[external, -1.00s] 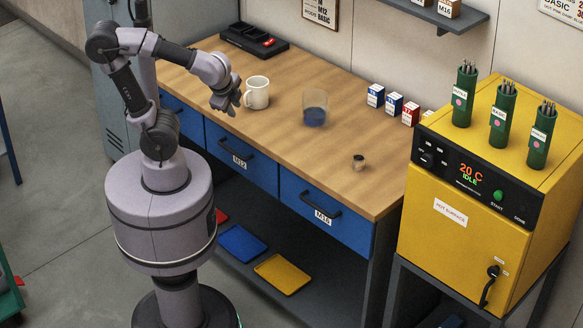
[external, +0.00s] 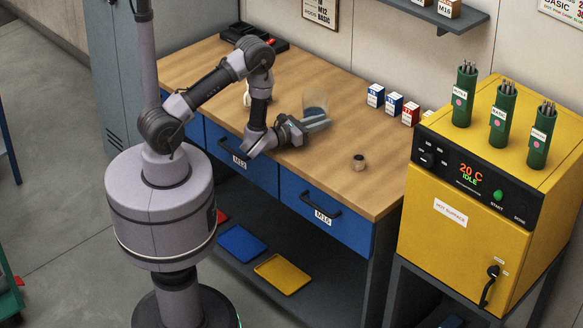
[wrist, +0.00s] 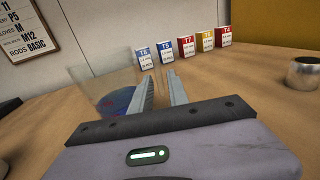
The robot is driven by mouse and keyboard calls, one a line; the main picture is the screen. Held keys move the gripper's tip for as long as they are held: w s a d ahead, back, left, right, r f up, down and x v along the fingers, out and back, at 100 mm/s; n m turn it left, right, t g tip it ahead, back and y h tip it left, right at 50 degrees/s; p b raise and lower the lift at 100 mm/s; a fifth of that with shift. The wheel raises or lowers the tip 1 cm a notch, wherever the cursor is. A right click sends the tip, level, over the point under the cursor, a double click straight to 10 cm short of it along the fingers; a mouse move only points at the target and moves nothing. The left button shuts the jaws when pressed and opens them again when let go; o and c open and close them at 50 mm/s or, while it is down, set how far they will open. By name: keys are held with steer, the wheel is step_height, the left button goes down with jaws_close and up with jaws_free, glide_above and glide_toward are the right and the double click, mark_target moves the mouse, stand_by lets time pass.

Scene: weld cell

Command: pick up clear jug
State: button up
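The clear jug (external: 315,101) stands upright on the wooden bench, its lower part hidden behind my gripper. In the wrist view the see-through jug (wrist: 117,97) shows a blue patch low inside it. My gripper (external: 317,120) is low over the bench, on the near side of the jug.
A white mug (external: 247,98) is partly hidden behind my arm. A small metal cup (external: 358,161) stands to the right, with clear bench around it. Several small labelled boxes (external: 393,104) line the back. A yellow oven (external: 450,215) stands beyond the bench's right end.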

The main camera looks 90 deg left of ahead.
steer(key=shift+x, duration=1.15)
jaws_close()
stand_by(0.5)
